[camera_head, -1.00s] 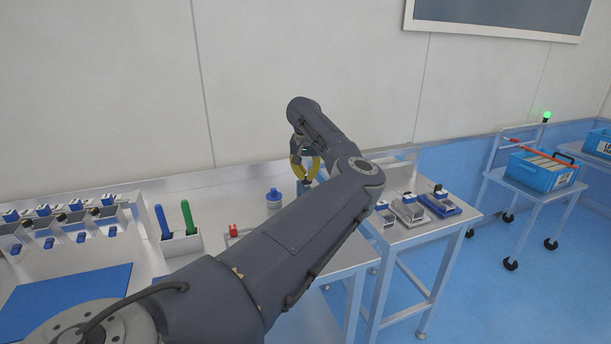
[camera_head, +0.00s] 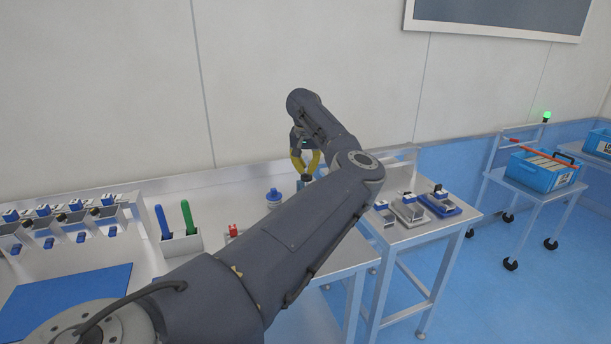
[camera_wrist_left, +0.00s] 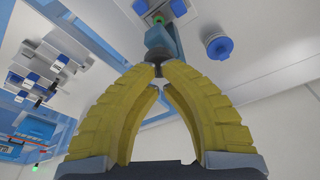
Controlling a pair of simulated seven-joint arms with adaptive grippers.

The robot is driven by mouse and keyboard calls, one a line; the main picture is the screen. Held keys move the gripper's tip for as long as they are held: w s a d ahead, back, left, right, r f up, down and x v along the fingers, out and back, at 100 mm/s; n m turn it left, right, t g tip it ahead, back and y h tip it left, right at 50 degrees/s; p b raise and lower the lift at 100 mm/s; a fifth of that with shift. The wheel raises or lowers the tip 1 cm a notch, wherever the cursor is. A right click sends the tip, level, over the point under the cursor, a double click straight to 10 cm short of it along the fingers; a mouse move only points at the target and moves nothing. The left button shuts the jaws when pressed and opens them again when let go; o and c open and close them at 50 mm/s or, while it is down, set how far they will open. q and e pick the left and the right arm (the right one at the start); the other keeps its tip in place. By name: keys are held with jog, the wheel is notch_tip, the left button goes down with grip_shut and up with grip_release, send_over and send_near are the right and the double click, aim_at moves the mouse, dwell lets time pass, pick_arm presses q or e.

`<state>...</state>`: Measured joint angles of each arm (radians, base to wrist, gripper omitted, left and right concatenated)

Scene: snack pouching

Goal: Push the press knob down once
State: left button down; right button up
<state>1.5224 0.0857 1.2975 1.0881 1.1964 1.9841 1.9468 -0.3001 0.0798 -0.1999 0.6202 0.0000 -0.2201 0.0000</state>
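My left gripper (camera_head: 305,172) has yellow fingers that curve in until their tips come together. It points down over a small blue press (camera_head: 301,185) near the back right of the long table, partly hidden by my left arm. In the left wrist view the fingertips (camera_wrist_left: 159,71) are close together just at the near end of the blue press body (camera_wrist_left: 162,42). A small dark part, seemingly the press knob (camera_wrist_left: 158,66), shows right by the tips. I cannot tell whether they touch it. My right gripper is not in view.
A round blue-capped container (camera_head: 274,199) stands just left of the press. A holder (camera_head: 182,245) with blue and green pens, a small red item (camera_head: 233,231) and a blue mat (camera_head: 70,300) lie further left. Scales (camera_head: 410,209) stand on the right side table.

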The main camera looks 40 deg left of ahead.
pick_arm(q)
jog(key=shift+r, duration=2.05)
